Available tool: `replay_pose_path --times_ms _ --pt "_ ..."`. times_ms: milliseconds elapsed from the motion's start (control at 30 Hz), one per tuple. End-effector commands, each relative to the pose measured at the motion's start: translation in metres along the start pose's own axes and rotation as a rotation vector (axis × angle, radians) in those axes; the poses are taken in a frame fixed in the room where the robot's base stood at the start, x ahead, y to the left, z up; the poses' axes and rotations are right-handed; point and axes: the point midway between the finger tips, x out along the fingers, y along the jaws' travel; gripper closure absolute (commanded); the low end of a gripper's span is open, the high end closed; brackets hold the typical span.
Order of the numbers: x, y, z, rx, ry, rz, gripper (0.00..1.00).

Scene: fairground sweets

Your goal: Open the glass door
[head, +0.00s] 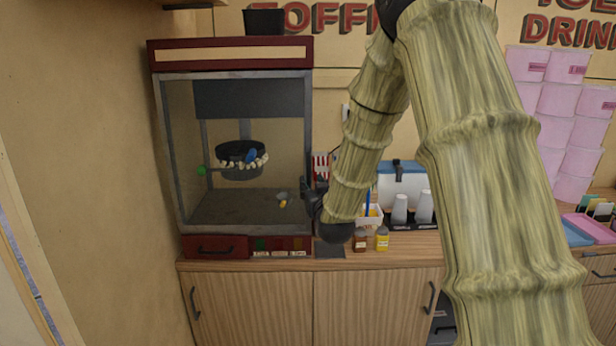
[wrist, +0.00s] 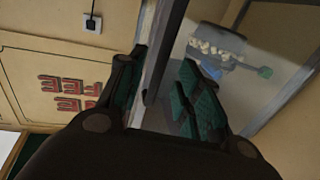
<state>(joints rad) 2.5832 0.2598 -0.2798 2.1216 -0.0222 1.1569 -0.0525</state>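The glass door (head: 240,135) is the grey-framed front pane of a popcorn machine with a dark red top (head: 230,54). It looks shut, flush with the cabinet. Its glass also shows in the wrist view (wrist: 215,75). A dark upright handle bar (wrist: 152,88) runs along the door's edge in the wrist view. My gripper (wrist: 158,98) is open, with one finger on each side of the bar; I cannot tell whether either touches it. In the head view my gripper (head: 314,200) is at the door's right edge, largely hidden by my wrist.
A kettle with popcorn (head: 242,160) hangs inside the machine. Right of it on the wooden counter are a brown jar (head: 360,241), a yellow bottle (head: 382,239) and white cups (head: 399,209). A wall stands close on the left. Pink tubs (head: 556,100) are stacked at right.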

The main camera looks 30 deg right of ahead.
Motion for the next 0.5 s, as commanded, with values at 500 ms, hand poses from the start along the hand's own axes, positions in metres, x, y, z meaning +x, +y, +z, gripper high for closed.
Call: replay_pose_path --times_ms 500 --pt "0.048 0.0 0.0 0.0 0.0 0.0 0.65"
